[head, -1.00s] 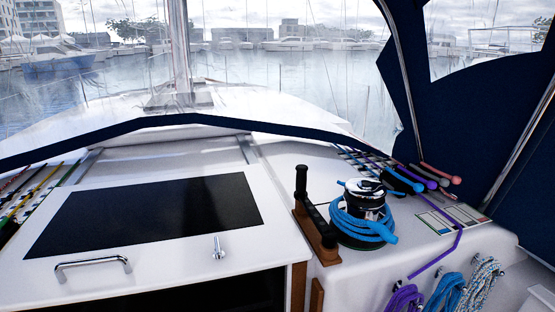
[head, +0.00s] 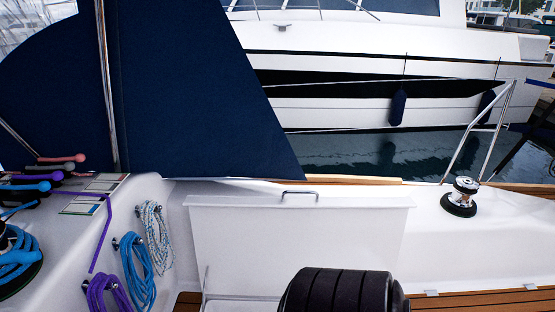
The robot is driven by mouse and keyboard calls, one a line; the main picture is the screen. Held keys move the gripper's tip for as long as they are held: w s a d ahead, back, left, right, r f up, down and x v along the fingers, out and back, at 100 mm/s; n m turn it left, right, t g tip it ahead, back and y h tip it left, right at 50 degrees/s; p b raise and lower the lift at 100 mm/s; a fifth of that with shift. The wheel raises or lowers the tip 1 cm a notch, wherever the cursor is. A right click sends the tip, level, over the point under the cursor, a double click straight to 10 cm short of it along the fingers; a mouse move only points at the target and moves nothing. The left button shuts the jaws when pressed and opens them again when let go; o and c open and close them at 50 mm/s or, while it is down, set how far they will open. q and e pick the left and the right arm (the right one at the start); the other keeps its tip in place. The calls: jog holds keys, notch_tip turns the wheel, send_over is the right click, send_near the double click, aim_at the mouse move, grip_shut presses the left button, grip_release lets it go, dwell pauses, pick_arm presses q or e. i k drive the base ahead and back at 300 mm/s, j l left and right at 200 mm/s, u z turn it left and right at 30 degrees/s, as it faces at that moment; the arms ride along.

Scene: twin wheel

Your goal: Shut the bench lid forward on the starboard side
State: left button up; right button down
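The white bench lid (head: 270,240) stands raised, close to upright, against the white cockpit side in the middle of the head view. A small metal handle (head: 300,193) sits at its top edge. A thin rod (head: 205,286) shows at its lower left corner. A black ribbed rounded part, possibly mine, covers some of the lid's lower right. The bench opening below is mostly out of frame or hidden. Neither of my grippers shows in the view.
Purple (head: 106,292), blue (head: 136,272) and white (head: 155,237) rope coils hang left of the lid. A chrome winch (head: 461,197) stands on the right. Slatted wooden seating (head: 480,303) lies at lower right. A navy canvas (head: 190,90) rises at upper left.

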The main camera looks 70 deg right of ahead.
aim_at(251, 245)
jog(key=z, duration=2.3)
